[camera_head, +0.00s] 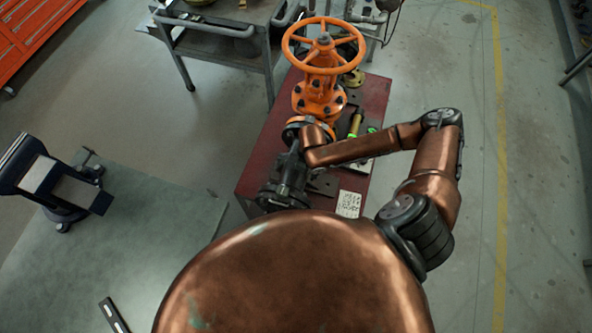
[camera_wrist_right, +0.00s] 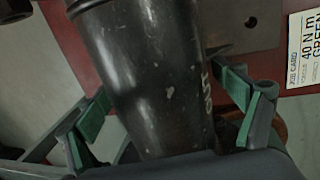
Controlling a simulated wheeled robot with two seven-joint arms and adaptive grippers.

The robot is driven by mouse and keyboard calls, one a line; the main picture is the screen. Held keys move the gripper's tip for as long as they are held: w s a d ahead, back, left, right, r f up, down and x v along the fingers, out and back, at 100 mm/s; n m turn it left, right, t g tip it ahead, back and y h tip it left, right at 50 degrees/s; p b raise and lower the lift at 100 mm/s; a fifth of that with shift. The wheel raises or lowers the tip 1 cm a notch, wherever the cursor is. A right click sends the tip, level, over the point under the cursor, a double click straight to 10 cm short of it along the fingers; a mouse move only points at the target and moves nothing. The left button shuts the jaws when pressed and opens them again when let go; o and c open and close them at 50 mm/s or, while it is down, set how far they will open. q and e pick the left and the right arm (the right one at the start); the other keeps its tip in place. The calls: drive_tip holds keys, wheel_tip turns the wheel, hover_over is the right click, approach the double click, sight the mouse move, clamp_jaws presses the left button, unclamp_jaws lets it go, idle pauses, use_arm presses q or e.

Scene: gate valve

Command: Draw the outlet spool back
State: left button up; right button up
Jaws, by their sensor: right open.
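The orange gate valve (camera_head: 320,90) with its handwheel stands on the red bench (camera_head: 378,95) in the head view. The dark outlet spool (camera_head: 270,196) lies on the near side of the valve, partly covered by my right gripper (camera_head: 291,172). In the right wrist view the spool (camera_wrist_right: 150,65) is a black, scuffed pipe between the green-padded fingers of my right gripper (camera_wrist_right: 168,118). The fingers are open, one on each side of the pipe. The hand hides the lower end of the spool there. My left gripper is not in view.
A job card (camera_head: 349,204) and a yellow-handled tool (camera_head: 356,122) lie on the bench right of the spool. A grey table (camera_head: 150,230) with a black stand (camera_head: 60,185) is at left. A cart (camera_head: 225,40) stands behind. Floor at right is clear.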

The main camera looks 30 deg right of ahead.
drive_tip(key=shift+f, duration=0.2)
drive_tip(key=c, duration=1.7)
drive_tip(key=shift+s+a+p, duration=0.3)
drive_tip(key=shift+a+p, duration=0.05)
drive_tip(key=shift+p, duration=0.65)
drive_tip(key=shift+s+a, duration=0.1)
drive_tip(key=o, duration=1.7)
